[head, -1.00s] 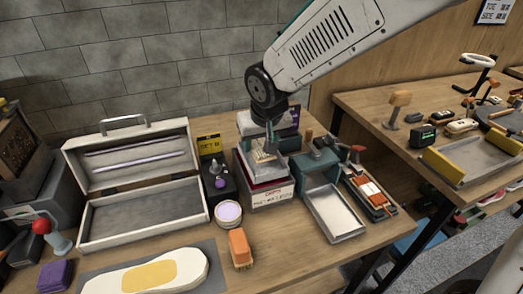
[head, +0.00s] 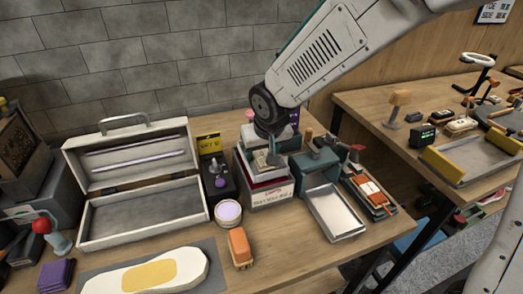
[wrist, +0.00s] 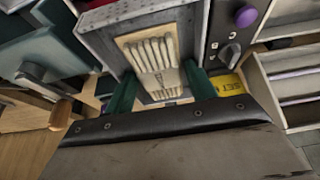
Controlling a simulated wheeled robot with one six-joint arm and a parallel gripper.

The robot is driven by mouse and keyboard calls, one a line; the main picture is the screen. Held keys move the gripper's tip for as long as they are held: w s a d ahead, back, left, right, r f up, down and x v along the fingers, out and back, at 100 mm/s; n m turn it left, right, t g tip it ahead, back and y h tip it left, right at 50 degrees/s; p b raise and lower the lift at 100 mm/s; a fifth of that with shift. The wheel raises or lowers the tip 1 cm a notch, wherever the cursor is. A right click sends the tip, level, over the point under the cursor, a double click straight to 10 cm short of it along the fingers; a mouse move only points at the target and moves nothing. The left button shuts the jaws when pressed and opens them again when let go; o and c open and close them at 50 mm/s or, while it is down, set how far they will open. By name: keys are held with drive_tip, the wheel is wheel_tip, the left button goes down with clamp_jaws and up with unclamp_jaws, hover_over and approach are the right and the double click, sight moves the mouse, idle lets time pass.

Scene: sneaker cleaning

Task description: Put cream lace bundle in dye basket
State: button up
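The cream lace bundle (wrist: 160,62) shows in the wrist view as a pale panel of several side-by-side strands. It lies in a grey open-topped box (wrist: 103,38), which tops the labelled stack (head: 268,192) in the head view. My gripper (wrist: 162,88) points down over this box, with one green finger on each side of the bundle's near end. The fingers are apart; I cannot tell whether they touch the bundle. In the head view my gripper (head: 273,157) partly hides the bundle. I cannot tell for certain which container is the dye basket.
A teal box (head: 316,163) and a shallow metal tray (head: 336,212) stand right of the stack. A dark block with a purple knob (head: 220,181) stands close on the left, beside an open white case (head: 140,215). An orange brush (head: 240,246) lies in front.

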drive_tip(key=v, duration=1.2)
drive_tip(key=shift+r, duration=0.15)
drive_tip(key=s+d+r+m+g+h, duration=0.1)
drive_tip(key=s+d, duration=0.4)
drive_tip(key=d, duration=0.2)
drive_tip(key=s+d+r+m, duration=0.1)
drive_tip(key=s+d+r, duration=0.1)
drive_tip(key=s+d, duration=0.35)
drive_tip(key=s+d+f+m+g, duration=0.1)
drive_tip(key=s+d+g, duration=0.1)
drive_tip(key=s+d, duration=0.7)
drive_tip(key=s, duration=0.3)
drive_tip(key=shift+s+f, duration=0.2)
drive_tip(key=shift+f, duration=0.05)
